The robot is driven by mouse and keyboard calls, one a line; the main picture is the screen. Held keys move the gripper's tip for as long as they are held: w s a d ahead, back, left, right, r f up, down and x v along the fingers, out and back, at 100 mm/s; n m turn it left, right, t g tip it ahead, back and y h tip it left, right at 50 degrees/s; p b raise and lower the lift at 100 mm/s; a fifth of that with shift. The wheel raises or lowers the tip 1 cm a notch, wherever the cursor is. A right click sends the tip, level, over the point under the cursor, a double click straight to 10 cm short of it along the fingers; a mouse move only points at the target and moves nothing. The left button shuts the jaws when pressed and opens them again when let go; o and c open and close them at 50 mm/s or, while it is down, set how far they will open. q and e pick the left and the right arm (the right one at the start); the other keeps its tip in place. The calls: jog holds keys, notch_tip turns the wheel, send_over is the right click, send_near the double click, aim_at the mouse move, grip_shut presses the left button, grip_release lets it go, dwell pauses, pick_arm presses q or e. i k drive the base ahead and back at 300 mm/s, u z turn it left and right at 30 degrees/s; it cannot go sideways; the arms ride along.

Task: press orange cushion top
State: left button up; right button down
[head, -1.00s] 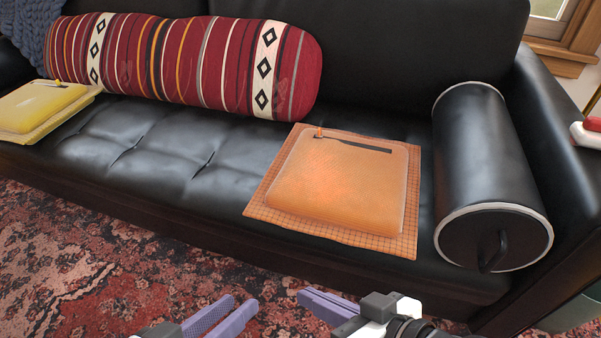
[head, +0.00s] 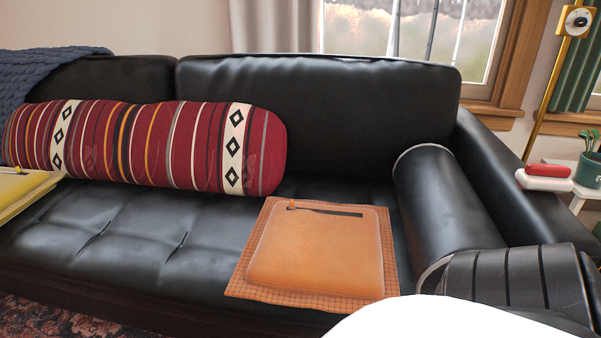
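The orange cushion (head: 318,250) lies flat on the right part of the black sofa seat. It is square with rounded corners and has a dark strip and a small orange tab along its back edge. It rests on a slightly larger orange checked mat (head: 391,262). Its top is fully visible, with nothing touching it. Neither of my grippers shows in the head view. A white rounded part and a dark ribbed part of my own body fill the lower right, covering the front right of the seat close to the mat's corner.
A red striped bolster (head: 150,147) lies behind left, and a yellow cushion (head: 22,190) is at the left edge. The seat (head: 150,235) left of the mat is clear. A side table holds a red-and-white object (head: 547,172).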

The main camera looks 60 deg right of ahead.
aim_at(332, 250)
jog(key=i, duration=0.8)
jog(key=z, duration=3.75)
jog(key=k, duration=0.2)
jog(key=u, duration=1.45)
